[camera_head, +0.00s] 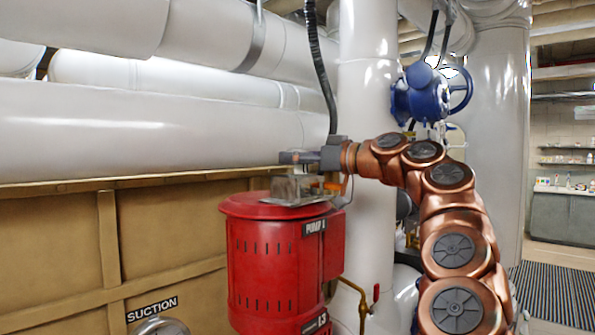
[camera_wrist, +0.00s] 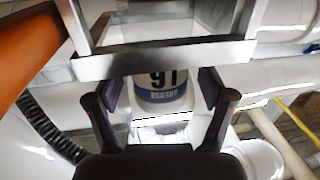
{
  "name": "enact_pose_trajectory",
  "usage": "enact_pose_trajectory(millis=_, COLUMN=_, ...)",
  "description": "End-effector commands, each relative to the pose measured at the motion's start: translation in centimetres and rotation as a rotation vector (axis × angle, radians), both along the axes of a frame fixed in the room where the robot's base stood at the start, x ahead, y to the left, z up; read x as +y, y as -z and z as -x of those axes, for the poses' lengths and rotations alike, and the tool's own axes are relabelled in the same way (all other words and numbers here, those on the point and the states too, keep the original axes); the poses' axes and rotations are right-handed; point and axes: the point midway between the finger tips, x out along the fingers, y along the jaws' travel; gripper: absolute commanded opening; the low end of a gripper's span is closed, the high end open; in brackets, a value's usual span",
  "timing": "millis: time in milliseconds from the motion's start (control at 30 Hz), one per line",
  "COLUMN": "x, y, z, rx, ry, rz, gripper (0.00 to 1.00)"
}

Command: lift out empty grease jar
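The grease jar (camera_wrist: 162,94) shows in the wrist view, pale with a blue band and dark figures that appear upside down. It is partly hidden behind the rim of a metal holder (camera_wrist: 150,60). My gripper (camera_wrist: 155,88) is open, with one dark finger on each side of the jar and a visible gap to both. In the head view my gripper (camera_head: 291,157) is just above the metal holder (camera_head: 296,197) on top of the red pump housing (camera_head: 275,262). The jar cannot be made out there. Whether it is empty cannot be seen.
An orange part (camera_head: 331,185) sticks out beside the holder, and an orange surface (camera_wrist: 28,48) shows at left in the wrist view. A black hose (camera_head: 322,70), white pipes (camera_head: 150,130) and a blue valve (camera_head: 424,95) stand close around. A brass pipe (camera_head: 358,292) runs right of the pump.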

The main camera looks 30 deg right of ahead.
Motion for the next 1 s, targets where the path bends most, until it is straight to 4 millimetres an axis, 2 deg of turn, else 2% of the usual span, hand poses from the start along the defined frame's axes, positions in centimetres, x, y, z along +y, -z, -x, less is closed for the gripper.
enact_pose_trajectory(millis=67, x=0.01, y=0.02, z=-0.01, rx=0.000, ry=0.000, rz=0.000, gripper=0.73)
enact_pose_trajectory(millis=733, x=0.04, y=0.03, z=0.00, rx=0.001, ry=-0.001, rz=0.000, gripper=0.03)
enact_pose_trajectory(millis=1000, x=0.04, y=0.00, z=-0.02, rx=0.001, ry=-0.001, rz=0.000, gripper=0.02)
